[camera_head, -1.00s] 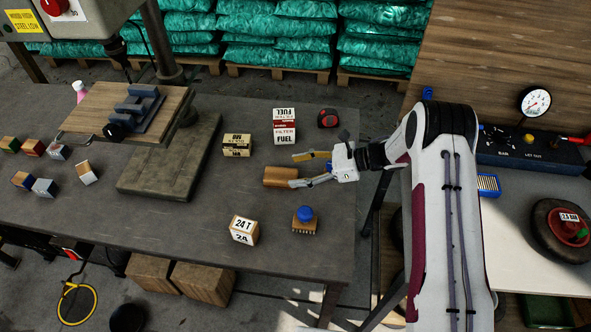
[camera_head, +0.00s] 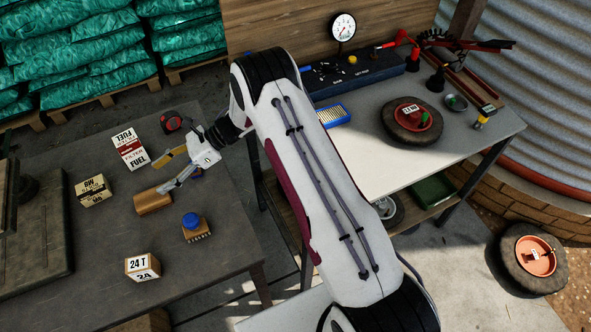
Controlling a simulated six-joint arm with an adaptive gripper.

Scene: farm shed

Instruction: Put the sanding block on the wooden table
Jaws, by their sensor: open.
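A plain brown block (camera_head: 152,202), which looks like the sanding block, lies on the dark grey workbench (camera_head: 95,245) at the left. My gripper (camera_head: 165,171) is open and empty, just above and right of the block in the picture. Its lower finger overlaps the block's edge; I cannot tell whether they touch. At the right is a table with a pale top (camera_head: 385,165) and a brown lower shelf. No other table shows, but its top does not clearly look like wood.
Near my gripper are a fuel filter box (camera_head: 130,150), a red-and-black tape measure (camera_head: 172,122), a blue-knobbed brush (camera_head: 195,227) and two labelled boxes. The pale table holds a gauge panel (camera_head: 355,78), a wheel (camera_head: 412,122) and a blue-yellow block (camera_head: 334,116). Its front middle is clear.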

